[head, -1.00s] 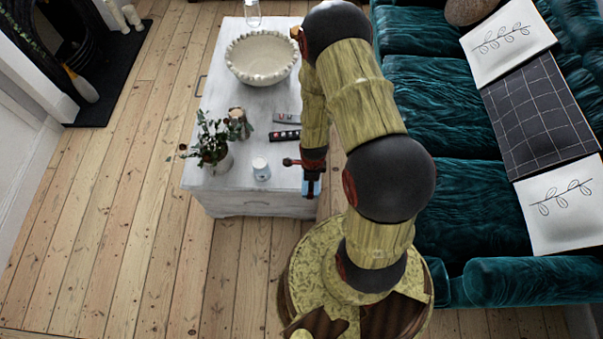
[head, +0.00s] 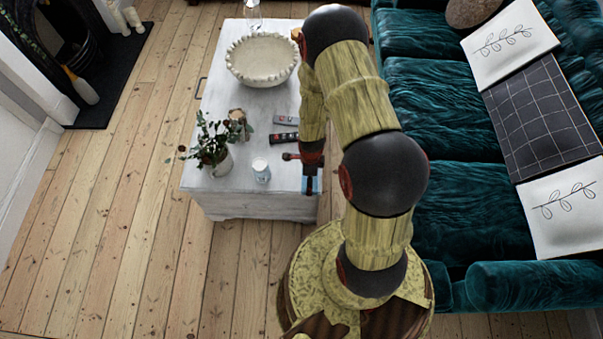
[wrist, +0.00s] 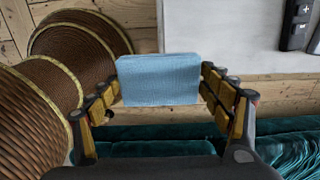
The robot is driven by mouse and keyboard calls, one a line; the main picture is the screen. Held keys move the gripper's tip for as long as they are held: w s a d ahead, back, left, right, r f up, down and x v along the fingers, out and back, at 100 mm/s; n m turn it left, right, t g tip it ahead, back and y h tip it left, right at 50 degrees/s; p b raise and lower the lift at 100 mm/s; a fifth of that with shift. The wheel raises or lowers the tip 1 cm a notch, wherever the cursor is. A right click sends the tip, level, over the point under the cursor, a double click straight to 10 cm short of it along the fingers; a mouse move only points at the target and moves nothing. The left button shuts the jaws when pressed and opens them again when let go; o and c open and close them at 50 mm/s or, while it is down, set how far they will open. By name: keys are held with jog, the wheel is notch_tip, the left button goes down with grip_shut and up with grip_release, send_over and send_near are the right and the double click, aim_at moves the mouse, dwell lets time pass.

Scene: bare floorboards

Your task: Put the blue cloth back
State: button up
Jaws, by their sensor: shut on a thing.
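The blue cloth (wrist: 158,80) is a light blue folded block between the two fingers of my gripper (wrist: 160,88) in the wrist view. My gripper is shut on it, with a finger against each side. In the head view the cloth (head: 311,185) shows as a small blue patch below my gripper (head: 309,174), at the right front corner of the white table (head: 225,190). My arm hides part of this area. In the wrist view the table top (wrist: 230,40) lies beyond the cloth, and bare floorboards show around it.
On the table stand a potted plant (head: 213,150), a white candle jar (head: 261,170), remotes (head: 284,137) and a large beaded bowl (head: 262,60). A teal sofa (head: 450,110) with cushions stands on the right. Open floor (head: 110,200) lies left of the table.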

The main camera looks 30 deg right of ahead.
jog(key=w+f+b, duration=0.1)
jog(key=w+f, duration=0.1)
jog(key=w, duration=0.1)
jog(key=w+d+f+b, duration=0.1)
jog(key=w+f, duration=0.1)
jog(key=f, duration=0.1)
jog(key=w+d+f+b, duration=0.1)
jog(key=w+f, duration=0.1)
jog(key=w, duration=0.1)
jog(key=shift+w+f, duration=0.15)
jog(key=shift+w, duration=0.15)
jog(key=f, duration=0.1)
jog(key=f+b, duration=0.1)
jog(key=f, duration=0.2)
jog(key=shift+w+d, duration=0.1)
jog(key=shift+w, duration=0.15)
jog(key=shift+r, duration=0.15)
jog(key=shift+c, duration=0.5)
jog(key=o, duration=1.1)
